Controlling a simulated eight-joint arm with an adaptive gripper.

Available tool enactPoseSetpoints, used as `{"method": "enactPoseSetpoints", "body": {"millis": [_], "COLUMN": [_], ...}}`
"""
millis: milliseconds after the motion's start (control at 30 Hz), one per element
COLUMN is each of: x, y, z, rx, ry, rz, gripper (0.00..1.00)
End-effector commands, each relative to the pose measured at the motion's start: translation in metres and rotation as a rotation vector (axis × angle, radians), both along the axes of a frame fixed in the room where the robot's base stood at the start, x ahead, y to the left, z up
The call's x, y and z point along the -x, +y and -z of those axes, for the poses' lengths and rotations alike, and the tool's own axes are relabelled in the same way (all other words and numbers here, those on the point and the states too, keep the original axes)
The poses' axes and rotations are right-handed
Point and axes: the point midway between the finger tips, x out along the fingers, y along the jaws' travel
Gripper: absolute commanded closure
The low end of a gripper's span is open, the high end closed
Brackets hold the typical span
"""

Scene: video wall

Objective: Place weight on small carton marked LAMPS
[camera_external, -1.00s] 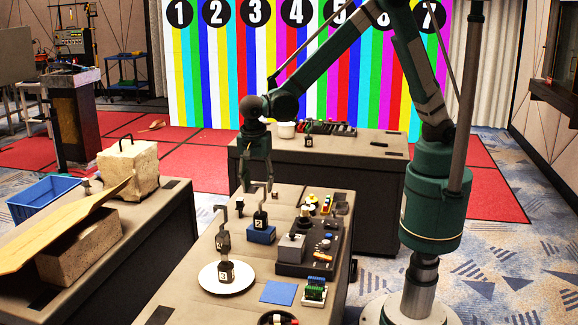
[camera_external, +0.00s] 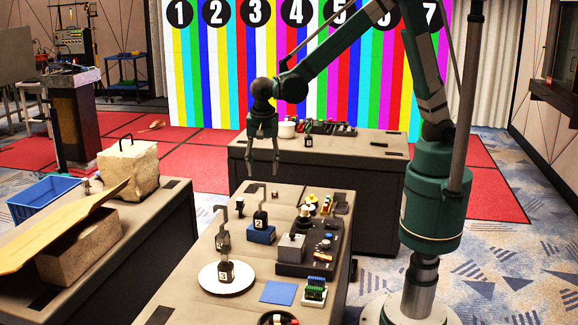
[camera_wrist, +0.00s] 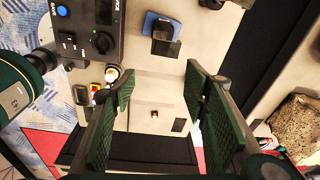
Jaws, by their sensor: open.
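A dark hooked weight marked 2 (camera_external: 260,220) stands upright on a blue block (camera_external: 262,236) on the front table. In the wrist view the blue block (camera_wrist: 151,22) shows at the top, with a dark shape over it. Another dark hooked weight marked 3 (camera_external: 226,272) stands on a white plate (camera_external: 226,289). My gripper (camera_external: 264,172) is open and empty, above and behind the weight marked 2, clear of its hook. In the wrist view its fingers (camera_wrist: 160,88) are spread over the tabletop. I cannot make out the word LAMPS on anything.
A control box (camera_external: 304,262) with knobs, spools and small parts crowd the table's right side. A flat blue square (camera_external: 278,292) lies near the front. A back table (camera_external: 375,142) holds a dark cube (camera_external: 308,141). The left table carries stone blocks and a leaning board (camera_external: 65,235).

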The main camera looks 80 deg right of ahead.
Motion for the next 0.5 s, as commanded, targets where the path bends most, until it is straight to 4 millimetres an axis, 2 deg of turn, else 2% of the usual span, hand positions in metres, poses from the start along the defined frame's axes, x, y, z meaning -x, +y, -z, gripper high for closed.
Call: {"method": "enactPoseSetpoints", "body": {"millis": [33, 200, 500], "x": [0.003, 0.011, 0.032], "y": [-0.011, -0.042, -0.095], "z": [-0.009, -0.035, -0.076], "rx": [-0.006, -0.024, -0.040], "ry": [-0.006, -0.031, -0.082], "rz": [-0.024, -0.127, -0.308], "gripper": [0.55, 0.55, 0.55]}}
